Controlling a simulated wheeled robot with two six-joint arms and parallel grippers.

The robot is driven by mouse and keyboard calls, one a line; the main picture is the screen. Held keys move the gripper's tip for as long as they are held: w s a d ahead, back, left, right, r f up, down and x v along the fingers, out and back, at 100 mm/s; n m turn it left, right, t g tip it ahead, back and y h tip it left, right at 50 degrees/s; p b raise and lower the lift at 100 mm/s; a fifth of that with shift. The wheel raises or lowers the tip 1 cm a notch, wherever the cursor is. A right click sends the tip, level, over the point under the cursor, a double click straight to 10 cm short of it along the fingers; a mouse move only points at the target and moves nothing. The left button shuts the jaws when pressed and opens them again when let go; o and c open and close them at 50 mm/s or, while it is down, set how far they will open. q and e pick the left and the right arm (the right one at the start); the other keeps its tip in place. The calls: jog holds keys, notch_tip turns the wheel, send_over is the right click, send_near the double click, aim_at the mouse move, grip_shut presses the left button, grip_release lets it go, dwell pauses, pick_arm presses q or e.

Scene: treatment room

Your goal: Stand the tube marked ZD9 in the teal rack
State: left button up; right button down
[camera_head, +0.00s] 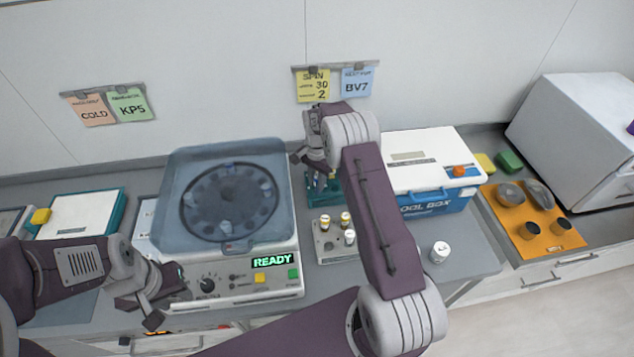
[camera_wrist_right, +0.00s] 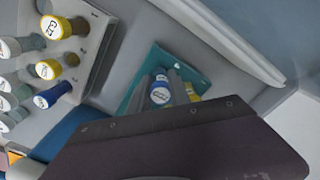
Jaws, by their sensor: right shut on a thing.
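My right gripper (camera_head: 318,176) is over the teal rack (camera_head: 326,196), beside the centrifuge. In the right wrist view a blue-capped tube (camera_wrist_right: 160,92) stands between the grey fingers, over the teal rack (camera_wrist_right: 190,62); its mark is too small to read. The gripper is shut on it. A yellow cap (camera_wrist_right: 192,92) shows just beside it. The purple gripper body hides the rack's lower part, so I cannot tell how deep the tube sits. My left gripper (camera_head: 160,298) is open and empty in front of the centrifuge.
A grey rack (camera_head: 325,249) with several capped tubes stands in front of the teal rack. A blue and white tool box (camera_head: 430,195) stands to the right. A white-capped jar (camera_head: 440,252) is near the counter's front edge.

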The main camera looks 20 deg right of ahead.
jog(key=shift+f, duration=0.85)
jog(key=shift+f, duration=0.1)
jog(key=c, duration=1.2)
grip_release()
